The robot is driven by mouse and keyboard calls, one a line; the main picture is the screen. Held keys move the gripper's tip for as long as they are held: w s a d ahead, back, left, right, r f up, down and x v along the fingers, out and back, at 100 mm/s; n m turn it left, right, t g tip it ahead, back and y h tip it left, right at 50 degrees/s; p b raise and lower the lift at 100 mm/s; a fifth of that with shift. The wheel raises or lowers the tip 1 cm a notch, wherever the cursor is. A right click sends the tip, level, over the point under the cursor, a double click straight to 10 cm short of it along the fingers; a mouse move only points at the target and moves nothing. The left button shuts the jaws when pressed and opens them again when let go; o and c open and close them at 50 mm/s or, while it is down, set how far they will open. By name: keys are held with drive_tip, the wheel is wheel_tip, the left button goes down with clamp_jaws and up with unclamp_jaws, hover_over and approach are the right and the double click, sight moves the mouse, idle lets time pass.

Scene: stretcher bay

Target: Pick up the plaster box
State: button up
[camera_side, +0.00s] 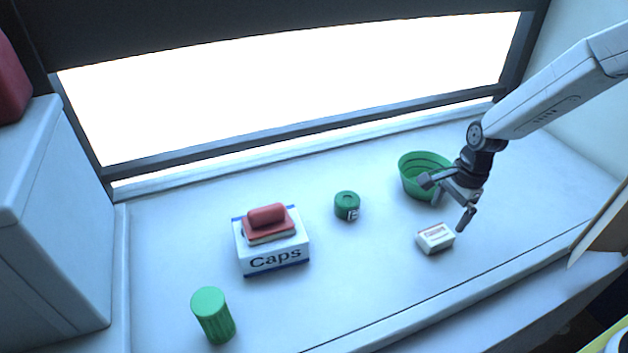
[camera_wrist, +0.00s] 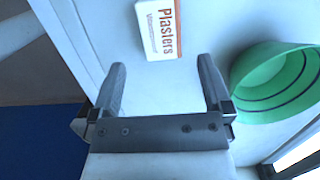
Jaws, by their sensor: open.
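The plaster box (camera_side: 435,238) is a small white box with an orange-red mark, lying on the white worktop in the side view. In the wrist view the plaster box (camera_wrist: 158,28) shows the word "Plasters" and lies ahead of the fingertips, nearly in line with the gap between them. My gripper (camera_side: 446,203) is above the worktop, a little above and beside the box, between it and the green bowl. In the wrist view my gripper (camera_wrist: 163,75) has its two fingers wide apart with nothing between them.
A green bowl (camera_side: 408,185) stands close behind my gripper; it also shows in the wrist view (camera_wrist: 245,75). A green tape roll (camera_side: 347,205), a Caps box (camera_side: 274,262) with a red-handled brush (camera_side: 268,216) on it, and a green ribbed cylinder (camera_side: 213,316) stand left. The front middle is clear.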

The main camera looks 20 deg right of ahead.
sight(437, 234)
drive_tip(key=shift+a+f, duration=0.2)
drive_tip(key=shift+f, duration=1.1)
drive_tip(key=shift+a+f, duration=0.2)
drive_tip(key=shift+f, duration=1.1)
drive_tip(key=shift+a+f, duration=0.15)
drive_tip(key=shift+f, duration=1.1)
drive_tip(key=c, duration=1.1)
drive_tip(key=shift+c, duration=0.2)
drive_tip(key=shift+w+r, duration=0.1)
drive_tip(key=shift+r, duration=0.05)
